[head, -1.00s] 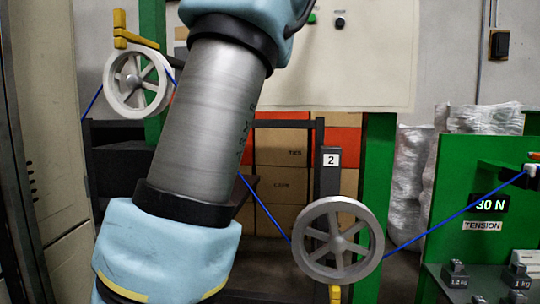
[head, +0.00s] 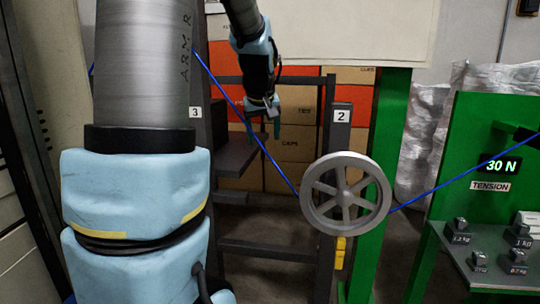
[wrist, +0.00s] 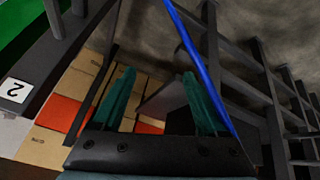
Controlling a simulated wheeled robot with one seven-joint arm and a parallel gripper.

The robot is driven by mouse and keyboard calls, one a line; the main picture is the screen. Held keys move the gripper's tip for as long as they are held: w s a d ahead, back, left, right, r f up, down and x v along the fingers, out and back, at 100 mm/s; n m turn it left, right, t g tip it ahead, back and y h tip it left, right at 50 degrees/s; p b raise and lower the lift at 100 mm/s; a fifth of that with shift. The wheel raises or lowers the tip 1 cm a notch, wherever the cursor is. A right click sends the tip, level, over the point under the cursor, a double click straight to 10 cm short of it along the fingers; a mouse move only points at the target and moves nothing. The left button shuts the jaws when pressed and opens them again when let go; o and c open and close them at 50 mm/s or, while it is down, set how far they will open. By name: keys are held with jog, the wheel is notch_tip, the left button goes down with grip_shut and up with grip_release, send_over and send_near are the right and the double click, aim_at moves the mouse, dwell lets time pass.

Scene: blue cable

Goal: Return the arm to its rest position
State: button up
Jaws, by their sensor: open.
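My gripper (head: 270,128) hangs from my arm in the middle of the head view, fingers pointing down, in front of the stacked boxes. In the wrist view its two green fingers (wrist: 160,98) are spread with nothing between them. The blue cable (head: 270,155) slopes down past the gripper to the grey spoked wheel (head: 345,194), then rises to the right. In the wrist view the cable (wrist: 200,65) runs beside the right finger, outside the jaws. I cannot tell how near it is. My large arm link covers the left of the head view.
A dark post marked 2 (head: 338,140) and a green post (head: 382,180) stand by the wheel. A dark rack with shelves (head: 238,155) stands behind the cable. A green panel (head: 470,135) reads 30 N, above a shelf of small weights (head: 480,258).

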jog(key=s+a+f+m+g, duration=0.2)
jog(key=s+a+f, duration=0.1)
jog(key=s+f, duration=0.65)
jog(key=s+a+f+m+g, duration=0.25)
jog(key=s+f, duration=0.35)
jog(key=s, duration=0.6)
notch_tip(320, 180, up, 18)
jog(key=p, duration=1.7)
jog(key=shift+w+d+f+n, duration=0.25)
jog(key=shift+w+n, duration=0.1)
jog(key=shift+w, duration=0.05)
jog(key=shift+c, duration=0.3)
